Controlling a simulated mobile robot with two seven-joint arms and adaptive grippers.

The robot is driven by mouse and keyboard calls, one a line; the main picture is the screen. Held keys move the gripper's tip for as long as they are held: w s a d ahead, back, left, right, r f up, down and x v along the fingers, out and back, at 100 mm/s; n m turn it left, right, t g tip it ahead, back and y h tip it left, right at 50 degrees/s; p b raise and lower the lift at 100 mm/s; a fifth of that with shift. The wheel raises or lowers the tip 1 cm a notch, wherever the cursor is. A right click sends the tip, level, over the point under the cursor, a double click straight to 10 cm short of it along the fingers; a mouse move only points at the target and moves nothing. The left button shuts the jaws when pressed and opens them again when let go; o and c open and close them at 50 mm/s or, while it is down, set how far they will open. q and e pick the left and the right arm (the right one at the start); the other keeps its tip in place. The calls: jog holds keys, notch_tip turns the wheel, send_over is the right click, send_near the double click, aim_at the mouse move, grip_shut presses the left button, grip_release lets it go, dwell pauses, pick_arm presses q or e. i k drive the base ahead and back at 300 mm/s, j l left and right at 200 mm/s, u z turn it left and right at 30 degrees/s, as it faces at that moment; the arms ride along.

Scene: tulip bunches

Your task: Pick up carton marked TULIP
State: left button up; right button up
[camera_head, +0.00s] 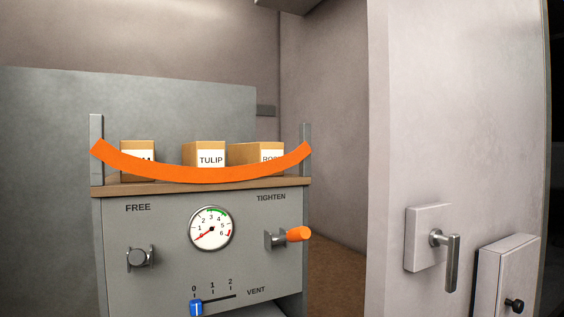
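The carton marked TULIP (209,150) stands upright in the middle of a wooden shelf top (120,189) on a grey cabinet. It is tan with a white label. An orange strap (207,174) sags across the front and hides the carton's lower part. Neither of my grippers is in view.
A carton with a label ending in M (139,147) stands left, and one with a partly hidden label starting RO (255,153) stands right. Grey posts (96,131) hold the strap. The cabinet front has a gauge (212,228), an orange-handled lever (297,234) and a blue slider (196,308).

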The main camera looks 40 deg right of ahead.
aim_at(197, 154)
jog(key=i+j+z, duration=0.1)
jog(key=z, duration=0.4)
jog(key=i+j+z, duration=0.1)
jog(key=z, duration=0.4)
